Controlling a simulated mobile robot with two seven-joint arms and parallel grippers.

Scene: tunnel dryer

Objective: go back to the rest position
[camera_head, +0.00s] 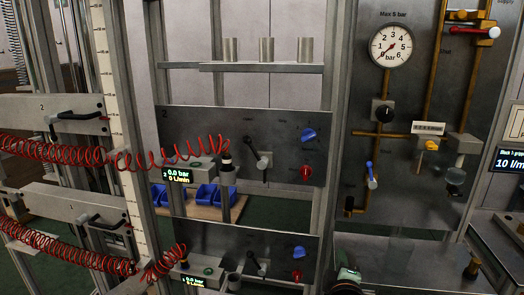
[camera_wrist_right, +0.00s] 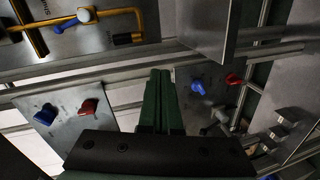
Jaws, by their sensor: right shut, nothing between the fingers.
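My right gripper (camera_head: 348,274) shows only in part at the bottom edge of the head view, in front of the lower panels and right of the lower blue and red knobs. In the right wrist view its two green fingers (camera_wrist_right: 160,74) lie together, shut, with nothing between them. They point toward the panels and frame rails. My left gripper is in neither view.
A pressure gauge (camera_head: 391,47) and brass pipes are on the right panel. The upper middle panel (camera_head: 275,150) has a blue knob (camera_head: 309,134) and a red knob (camera_head: 306,173). Red coiled hoses (camera_head: 60,150) cross the left. Metal cylinders (camera_head: 266,49) stand on a shelf.

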